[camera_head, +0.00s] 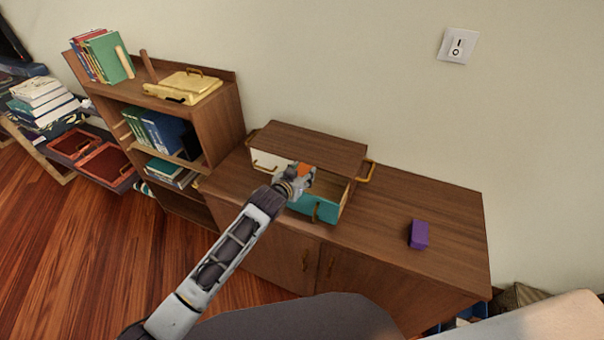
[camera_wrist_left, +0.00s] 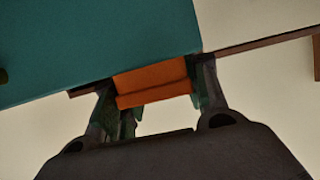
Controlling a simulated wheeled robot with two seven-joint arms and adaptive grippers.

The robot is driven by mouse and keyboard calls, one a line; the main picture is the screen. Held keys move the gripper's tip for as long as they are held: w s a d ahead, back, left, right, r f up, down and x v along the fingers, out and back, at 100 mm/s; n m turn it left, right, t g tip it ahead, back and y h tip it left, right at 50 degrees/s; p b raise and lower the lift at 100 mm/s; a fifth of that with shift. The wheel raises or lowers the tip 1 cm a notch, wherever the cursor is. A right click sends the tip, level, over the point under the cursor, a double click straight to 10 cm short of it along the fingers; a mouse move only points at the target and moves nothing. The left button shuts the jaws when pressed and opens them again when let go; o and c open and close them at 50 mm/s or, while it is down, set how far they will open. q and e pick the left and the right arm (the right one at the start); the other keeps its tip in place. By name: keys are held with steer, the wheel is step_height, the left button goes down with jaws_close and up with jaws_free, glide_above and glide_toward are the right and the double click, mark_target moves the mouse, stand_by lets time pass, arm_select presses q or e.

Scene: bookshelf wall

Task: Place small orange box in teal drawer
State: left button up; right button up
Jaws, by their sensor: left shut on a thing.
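The small orange box (camera_head: 304,169) is in the jaws of my left gripper (camera_head: 299,178), which is shut on it. In the left wrist view the orange box (camera_wrist_left: 153,83) sits between the two fingertips (camera_wrist_left: 155,95). The teal drawer (camera_head: 315,205) is pulled out from a wooden drawer unit (camera_head: 312,145) on the low cabinet. The gripper and box are over the drawer's opening, and part of its inside is hidden by them. In the wrist view a teal surface (camera_wrist_left: 90,45) fills the upper left. My right gripper is not in view.
A purple box (camera_head: 418,234) lies on the cabinet top (camera_head: 385,225) to the right. A white drawer (camera_head: 266,159) is left of the teal one. A bookshelf (camera_head: 220,115) with books and a yellow case (camera_head: 185,87) stands at the left. The cabinet top between drawer and purple box is clear.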

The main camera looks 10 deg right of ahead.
arm_select(q)
steer(key=shift+s+f, duration=0.15)
steer(key=shift+f, duration=0.6)
steer(key=o, duration=0.7)
steer(key=shift+f, duration=0.15)
steer(key=shift+o, duration=0.2)
steer(key=shift+a, duration=0.1)
steer(key=shift+r, duration=0.5)
steer(key=shift+s+a+r, duration=0.4)
steer(key=shift+r, duration=0.15)
steer(key=v, duration=1)
steer(key=shift+s+r, duration=0.2)
steer(key=shift+a, duration=0.1)
